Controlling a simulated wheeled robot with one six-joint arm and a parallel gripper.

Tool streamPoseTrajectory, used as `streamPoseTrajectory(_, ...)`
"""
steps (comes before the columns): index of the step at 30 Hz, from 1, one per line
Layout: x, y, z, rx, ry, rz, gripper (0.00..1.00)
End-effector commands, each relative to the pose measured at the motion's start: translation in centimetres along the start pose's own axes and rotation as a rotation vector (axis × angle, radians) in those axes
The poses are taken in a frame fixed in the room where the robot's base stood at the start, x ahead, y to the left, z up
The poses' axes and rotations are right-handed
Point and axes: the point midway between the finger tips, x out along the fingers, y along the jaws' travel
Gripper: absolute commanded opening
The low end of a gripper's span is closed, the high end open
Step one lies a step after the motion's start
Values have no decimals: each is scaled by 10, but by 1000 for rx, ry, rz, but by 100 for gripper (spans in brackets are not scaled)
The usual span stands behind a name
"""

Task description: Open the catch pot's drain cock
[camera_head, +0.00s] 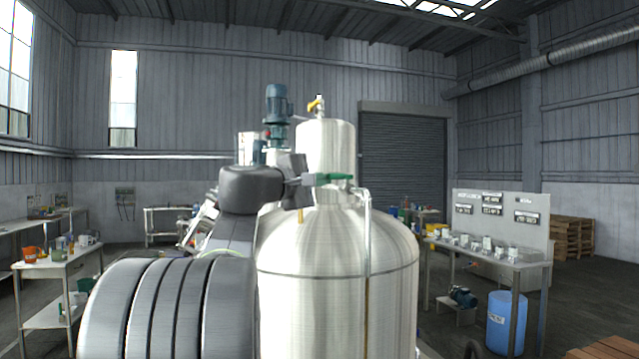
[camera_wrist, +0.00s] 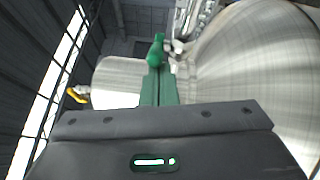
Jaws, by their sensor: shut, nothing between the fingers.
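My gripper (camera_head: 324,179) is in front of my dark arm, above the domed top of the large steel vessel (camera_head: 335,270). In the wrist view its green fingers (camera_wrist: 158,88) are shut together and empty. A rounded green handle (camera_wrist: 155,50) shows just past the fingertips; I cannot tell whether they touch it. A narrower steel vessel (camera_head: 325,145) stands behind, with a yellow-handled valve (camera_head: 316,105) on top. The yellow handle also shows at the left in the wrist view (camera_wrist: 77,95). No vessel is marked as the catch pot, and I cannot make out which cock is its drain.
A thin steel pipe (camera_head: 366,235) runs down the large vessel's right side. A blue motor (camera_head: 278,103) stands behind my arm. A bench with a labelled panel (camera_head: 500,222) and a blue drum (camera_head: 507,322) are at the right. A side table (camera_head: 58,270) is at the left.

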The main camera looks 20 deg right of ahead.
Motion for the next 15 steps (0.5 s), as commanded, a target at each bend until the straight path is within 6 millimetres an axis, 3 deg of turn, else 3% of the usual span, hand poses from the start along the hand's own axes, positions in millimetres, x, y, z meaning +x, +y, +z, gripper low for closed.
streamPoseTrajectory(15, 1, -5, 28, 17, 282, 57, 0)
